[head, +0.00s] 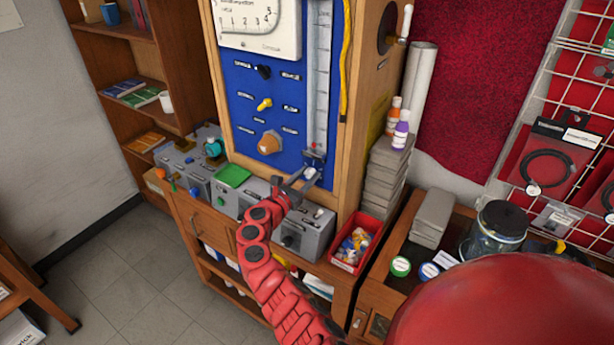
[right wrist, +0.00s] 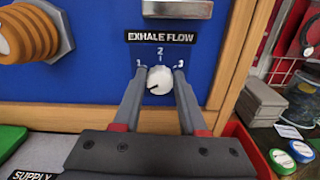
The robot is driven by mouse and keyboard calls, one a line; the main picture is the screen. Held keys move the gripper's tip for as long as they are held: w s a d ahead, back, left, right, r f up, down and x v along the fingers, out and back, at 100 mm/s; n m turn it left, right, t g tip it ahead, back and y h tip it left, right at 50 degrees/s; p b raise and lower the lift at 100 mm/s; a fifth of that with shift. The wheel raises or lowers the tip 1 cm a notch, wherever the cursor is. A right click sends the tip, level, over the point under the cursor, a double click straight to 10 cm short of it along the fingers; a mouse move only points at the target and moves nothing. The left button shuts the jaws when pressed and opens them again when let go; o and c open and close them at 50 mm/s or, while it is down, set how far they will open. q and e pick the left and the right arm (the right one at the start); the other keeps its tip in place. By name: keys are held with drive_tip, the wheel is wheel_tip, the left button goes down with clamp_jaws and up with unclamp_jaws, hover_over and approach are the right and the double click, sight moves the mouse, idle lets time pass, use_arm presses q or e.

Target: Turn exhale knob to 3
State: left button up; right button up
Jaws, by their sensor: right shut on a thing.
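The exhale knob (right wrist: 160,80) is a small white round knob on the blue panel, under the "EXHALE FLOW" label (right wrist: 160,38) and a scale marked 1, 2 and 3. A small dark mark shows on its lower left side; I cannot tell surely which number it is set to. In the head view the knob (head: 310,173) is small, low on the panel's right side. My right gripper (right wrist: 160,78) is shut on the knob, one finger on each side. It also shows in the head view (head: 304,182). My left gripper is not in view.
The blue panel (head: 237,110) also bears a black knob (head: 263,72), a yellow knob (head: 264,104) and an orange knob (head: 269,143). Grey boxes (head: 305,235) stand on the bench below. A red bin (head: 345,262) with small parts stands to the right.

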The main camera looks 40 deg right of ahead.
clamp_jaws()
drive_tip(key=shift+f+m+b, duration=0.2)
drive_tip(key=shift+m+b, duration=0.6)
drive_tip(key=shift+b, duration=0.15)
drive_tip(key=m+b, duration=0.4)
drive_tip(key=b, duration=0.1)
drive_tip(key=m+b, duration=0.4)
drive_tip(key=b, duration=0.1)
drive_tip(key=m+b, duration=0.4)
drive_tip(key=b, duration=0.1)
drive_tip(key=shift+s+f+m, duration=0.1)
drive_tip(key=shift+f+m, duration=0.2)
drive_tip(key=shift+f, duration=0.05)
drive_tip(key=m+b, duration=1.2)
drive_tip(key=b, duration=0.3)
drive_tip(key=shift+f+m, duration=0.1)
drive_tip(key=shift+m, duration=0.2)
drive_tip(key=m+b, duration=0.4)
drive_tip(key=m, duration=0.1)
drive_tip(key=shift+r+m+b, duration=0.15)
drive_tip(key=shift+m+b, duration=0.45)
drive_tip(key=shift+m, duration=0.4)
drive_tip(key=shift+r+m+b, duration=0.1)
drive_tip(key=shift+m+b, duration=0.5)
drive_tip(key=shift+m, duration=0.4)
